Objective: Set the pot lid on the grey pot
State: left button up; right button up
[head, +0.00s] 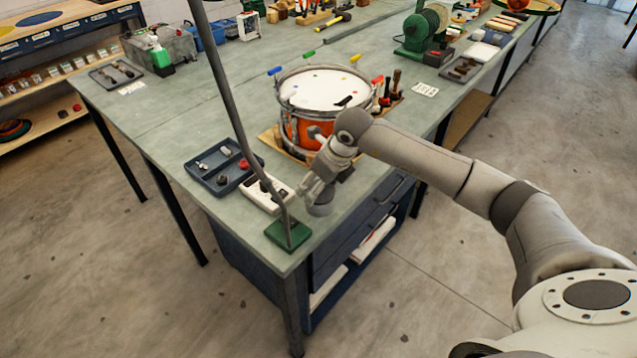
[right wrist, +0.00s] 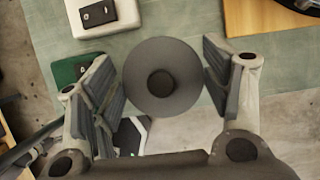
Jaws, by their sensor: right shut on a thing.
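My right gripper (head: 318,194) is over the near corner of the bench. In the right wrist view, its two dark pads (right wrist: 160,72) stand on either side of the pot lid (right wrist: 140,92), a round grey disc with a dark round knob at its centre. The gripper is shut on this lid. In the head view, a small grey rounded piece (head: 320,208) shows just under the fingers; I cannot tell whether it is the lid or the grey pot. I cannot make out the pot separately. My left gripper is not in view.
A lamp's green base (head: 288,234) and upright pole stand close left of my gripper. A white power strip (head: 262,196) and a dark blue tray (head: 222,181) lie beyond. A red drum (head: 299,130) stands behind the gripper. The bench edge is close.

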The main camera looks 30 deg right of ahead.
aim_at(325, 194)
jog(key=shift+f+b, duration=0.35)
jog(key=shift+f, duration=0.15)
jog(key=o, duration=0.6)
jog(key=shift+p+v, duration=1.85)
jog(key=shift+v, duration=1.1)
jog(key=p+v, duration=0.2)
jog(key=v, duration=0.3)
jog(key=shift+r, duration=0.15)
jog(key=shift+s, duration=0.1)
